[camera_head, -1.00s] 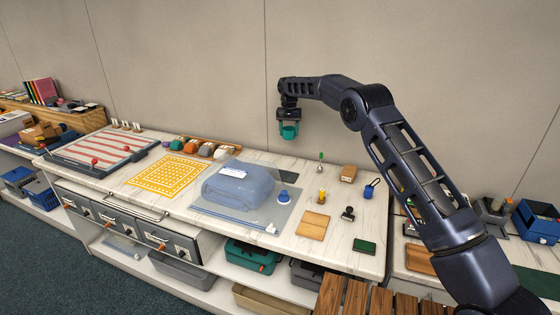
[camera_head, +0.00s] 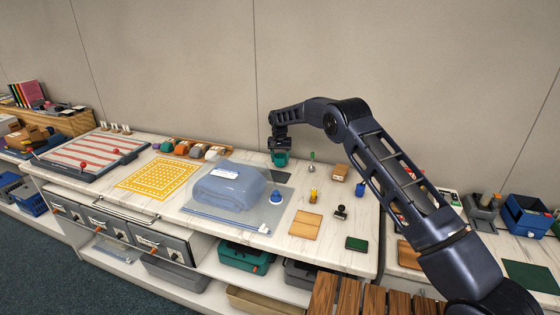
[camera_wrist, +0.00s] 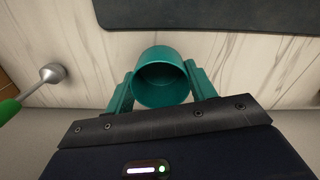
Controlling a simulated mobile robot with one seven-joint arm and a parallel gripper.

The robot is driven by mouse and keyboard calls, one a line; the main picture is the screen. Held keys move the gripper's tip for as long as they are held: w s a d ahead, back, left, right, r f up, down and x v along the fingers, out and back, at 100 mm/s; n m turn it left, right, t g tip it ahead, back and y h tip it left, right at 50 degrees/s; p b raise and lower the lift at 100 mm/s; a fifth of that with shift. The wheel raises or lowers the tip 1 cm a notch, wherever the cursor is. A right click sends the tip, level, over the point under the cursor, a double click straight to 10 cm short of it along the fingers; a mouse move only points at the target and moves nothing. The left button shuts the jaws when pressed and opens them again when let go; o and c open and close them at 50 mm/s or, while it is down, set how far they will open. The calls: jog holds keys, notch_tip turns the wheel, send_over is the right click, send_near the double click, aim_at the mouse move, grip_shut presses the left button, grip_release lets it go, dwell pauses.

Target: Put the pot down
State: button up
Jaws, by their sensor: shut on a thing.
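The teal pot (camera_head: 280,159) is held by my gripper (camera_head: 280,152) near the back edge of the white worktop (camera_head: 330,258). In the wrist view the pot (camera_wrist: 161,77) is upright or nearly so, with its open mouth and empty-looking inside facing the camera. The teal fingers of my gripper (camera_wrist: 160,88) close on its left and right sides. The pot is low over the worktop; I cannot tell whether its base touches.
A dark flat pad (camera_head: 281,177) lies just in front of the pot. A green-handled tool (camera_head: 312,160) stands to its right, and a wooden block (camera_head: 340,172) further right. A bagged blue bundle (camera_head: 228,187) lies in front to the left. The wall (camera_head: 190,70) is close behind.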

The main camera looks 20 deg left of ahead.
jog(key=shift+f, duration=0.55)
jog(key=o, duration=1)
jog(key=shift+f, duration=0.15)
notch_tip(320, 180, up, 12)
jog(key=shift+a+r, duration=0.1)
jog(key=shift+r, duration=0.05)
jog(key=shift+r, duration=0.1)
